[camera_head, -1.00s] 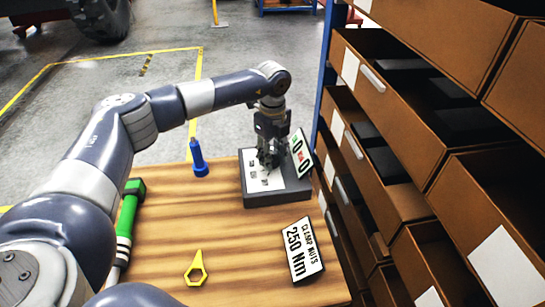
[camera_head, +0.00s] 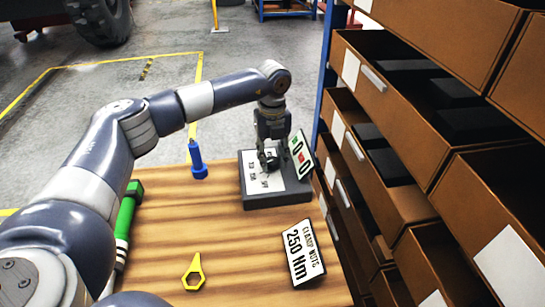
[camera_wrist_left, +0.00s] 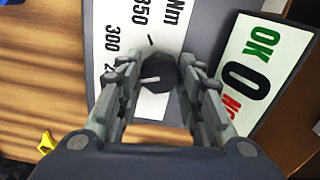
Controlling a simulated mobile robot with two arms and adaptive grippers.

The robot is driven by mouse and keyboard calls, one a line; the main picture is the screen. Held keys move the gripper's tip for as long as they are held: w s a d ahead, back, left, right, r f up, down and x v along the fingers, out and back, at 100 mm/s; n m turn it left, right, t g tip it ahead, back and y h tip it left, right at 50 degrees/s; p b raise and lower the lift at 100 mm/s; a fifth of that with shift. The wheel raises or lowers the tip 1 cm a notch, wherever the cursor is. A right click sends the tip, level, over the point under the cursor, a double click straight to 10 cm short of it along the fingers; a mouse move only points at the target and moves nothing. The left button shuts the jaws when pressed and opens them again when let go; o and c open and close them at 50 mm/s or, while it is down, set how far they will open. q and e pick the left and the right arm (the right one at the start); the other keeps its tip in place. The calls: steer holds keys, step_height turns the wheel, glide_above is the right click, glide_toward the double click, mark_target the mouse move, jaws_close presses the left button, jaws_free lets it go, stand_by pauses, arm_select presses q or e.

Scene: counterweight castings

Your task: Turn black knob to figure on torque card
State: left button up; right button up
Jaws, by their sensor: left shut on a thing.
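The black knob (camera_wrist_left: 158,74) sits on a white scale plate on the dark tester box (camera_head: 277,201). In the left wrist view its white pointer mark shows, and the figures 350 and 300 are readable on the plate; other figures are partly covered. My left gripper (camera_head: 268,163) points down over the box and is shut on the knob; it also shows in the left wrist view (camera_wrist_left: 160,82). The torque card (camera_head: 303,252), reading "CLAMP NUTS 250 Nm", stands tilted at the table's front right. My right gripper is not in view.
An OK/NG display panel (camera_head: 301,155) with a 0 rises from the box's right side. Brown bins (camera_head: 405,200) stand close on the right.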

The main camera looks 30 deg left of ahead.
mark_target(273, 160)
arm_select(q)
steer(key=o, duration=1.1)
steer(key=shift+c, duration=0.2)
step_height(273, 160, up, 12)
steer(key=shift+f, duration=0.1)
